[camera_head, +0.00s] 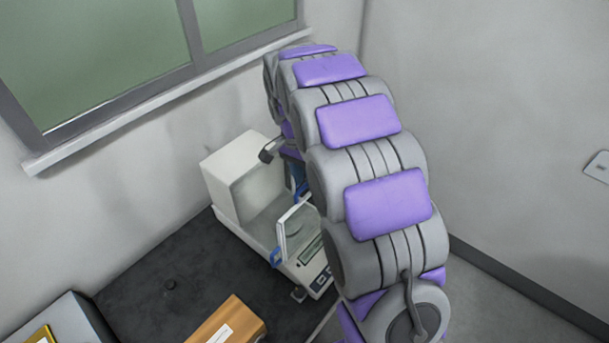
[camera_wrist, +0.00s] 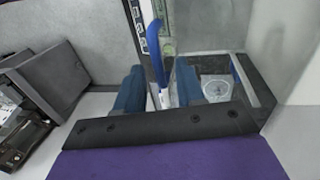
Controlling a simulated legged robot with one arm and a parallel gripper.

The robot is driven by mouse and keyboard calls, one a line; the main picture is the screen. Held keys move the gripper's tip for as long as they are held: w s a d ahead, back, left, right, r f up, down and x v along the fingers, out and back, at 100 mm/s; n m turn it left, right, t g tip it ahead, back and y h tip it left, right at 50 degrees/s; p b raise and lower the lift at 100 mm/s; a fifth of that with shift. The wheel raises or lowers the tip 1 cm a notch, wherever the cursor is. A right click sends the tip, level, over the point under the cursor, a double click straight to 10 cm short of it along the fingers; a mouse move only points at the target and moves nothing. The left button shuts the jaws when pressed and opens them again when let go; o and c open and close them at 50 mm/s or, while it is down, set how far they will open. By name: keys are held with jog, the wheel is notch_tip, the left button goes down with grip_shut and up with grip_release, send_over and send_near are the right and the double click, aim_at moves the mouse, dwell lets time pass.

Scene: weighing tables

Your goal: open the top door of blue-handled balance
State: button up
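The blue-handled balance (camera_head: 237,162) stands on the dark tabletop in the head view, with a white body and a glass chamber. A blue handle (camera_head: 275,257) shows low on its front left side; another blue part is partly behind my arm. In the wrist view, a curved blue handle (camera_wrist: 153,45) stands between the two blue fingers of my gripper (camera_wrist: 158,75). The fingers are apart, with a gap visible beside the handle; contact is not clear. The weighing pan (camera_wrist: 216,88) shows right of the fingers. My arm hides most of the gripper in the head view. I cannot tell the top door's position.
An orange-brown box (camera_head: 226,322) with a white label lies on the dark table (camera_head: 150,283). A grey device (camera_head: 75,320) is at the lower left. The wall and window are close behind the balance. A grey box (camera_wrist: 50,80) shows left in the wrist view.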

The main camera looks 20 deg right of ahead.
jog(key=shift+d, duration=0.1)
grip_shut()
dwell(1.3)
